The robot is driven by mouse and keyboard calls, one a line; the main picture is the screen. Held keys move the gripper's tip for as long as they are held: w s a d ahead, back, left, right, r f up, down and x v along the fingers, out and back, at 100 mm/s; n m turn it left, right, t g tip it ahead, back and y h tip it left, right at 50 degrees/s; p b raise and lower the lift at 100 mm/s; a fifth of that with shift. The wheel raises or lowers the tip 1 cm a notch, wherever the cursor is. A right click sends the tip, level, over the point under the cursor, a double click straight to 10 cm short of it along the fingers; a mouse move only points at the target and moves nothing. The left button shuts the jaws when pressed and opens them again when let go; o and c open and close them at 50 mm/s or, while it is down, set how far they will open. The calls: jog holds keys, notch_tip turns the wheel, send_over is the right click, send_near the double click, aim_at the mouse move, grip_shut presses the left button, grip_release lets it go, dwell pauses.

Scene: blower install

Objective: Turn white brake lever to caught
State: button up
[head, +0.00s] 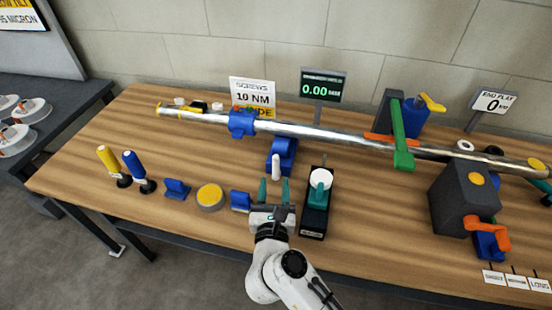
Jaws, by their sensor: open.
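The white lever (276,166) is a short, pale, rounded bar that stands upright in front of a blue block (284,148), under the long shiny shaft. I cannot tell its exact joint or any caught mark. My gripper (273,186) has two teal fingers, spread apart and pointing away from me toward the lever. The lever's lower end lies between or just beyond the fingertips in this view; I cannot tell whether they touch. Nothing shows held in the fingers.
A black box with a white disc (320,179) stands close right of my gripper. Left are a blue block (241,200) and a yellow-topped disc (210,196). A silver shaft (330,135) spans the wooden table (80,180). A grey block (460,200) stands right.

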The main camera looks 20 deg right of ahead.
aim_at(276, 165)
jog(key=x, duration=0.8)
jog(key=shift+w+d+p, duration=0.1)
jog(key=shift+w+p, duration=0.15)
jog(key=shift+p, duration=0.05)
grip_shut()
